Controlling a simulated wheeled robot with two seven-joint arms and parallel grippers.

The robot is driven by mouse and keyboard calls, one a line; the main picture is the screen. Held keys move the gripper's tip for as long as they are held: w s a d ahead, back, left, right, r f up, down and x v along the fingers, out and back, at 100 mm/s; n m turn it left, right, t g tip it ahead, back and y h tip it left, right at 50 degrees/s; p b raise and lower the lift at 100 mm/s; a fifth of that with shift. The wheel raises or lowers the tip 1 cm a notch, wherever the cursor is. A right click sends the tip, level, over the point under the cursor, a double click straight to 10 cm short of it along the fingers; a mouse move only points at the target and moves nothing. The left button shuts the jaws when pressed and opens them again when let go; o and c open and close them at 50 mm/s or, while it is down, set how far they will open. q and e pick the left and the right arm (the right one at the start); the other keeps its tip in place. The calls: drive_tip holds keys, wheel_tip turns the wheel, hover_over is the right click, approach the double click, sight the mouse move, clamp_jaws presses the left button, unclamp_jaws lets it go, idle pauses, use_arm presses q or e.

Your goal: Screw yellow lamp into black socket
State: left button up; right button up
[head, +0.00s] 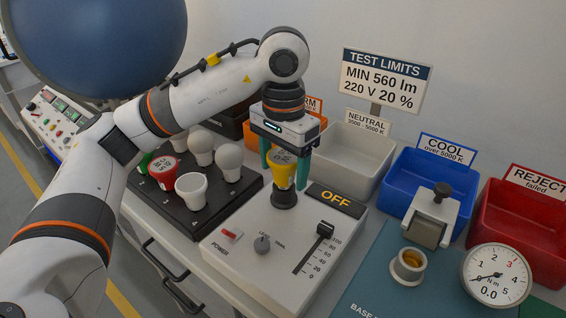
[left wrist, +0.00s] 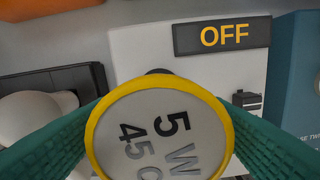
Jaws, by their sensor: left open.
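The yellow lamp (head: 283,172) stands upright with its lower end at the black socket (head: 285,199) on the white test panel; I cannot tell how far its base is in. In the left wrist view the lamp (left wrist: 160,130) shows its pale round top with "5 W" and a yellow rim, hiding most of the socket. My left gripper (head: 284,176) points down over the lamp, its green fingers on either side of it. The jaws are open. In the left wrist view the fingers flank the lamp's rim closely. My right gripper is not in view.
The panel's OFF display (head: 336,199), knob and slider (head: 325,230) are close by. A dark tray (head: 243,192) with several bulbs stands left. White (head: 352,165), blue (head: 398,180) and red (head: 490,218) bins stand behind. A torque dial (head: 496,274) is at right.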

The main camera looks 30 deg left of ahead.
use_arm(q)
drive_tip(key=n, duration=0.9)
drive_tip(key=shift+w+n, duration=0.1)
drive_tip(key=shift+n, duration=0.2)
drive_tip(key=n+p, duration=0.1)
drive_tip(key=n, duration=0.5)
drive_tip(key=shift+d, duration=0.1)
drive_tip(key=n, duration=0.2)
drive_tip(key=shift+n, duration=0.7)
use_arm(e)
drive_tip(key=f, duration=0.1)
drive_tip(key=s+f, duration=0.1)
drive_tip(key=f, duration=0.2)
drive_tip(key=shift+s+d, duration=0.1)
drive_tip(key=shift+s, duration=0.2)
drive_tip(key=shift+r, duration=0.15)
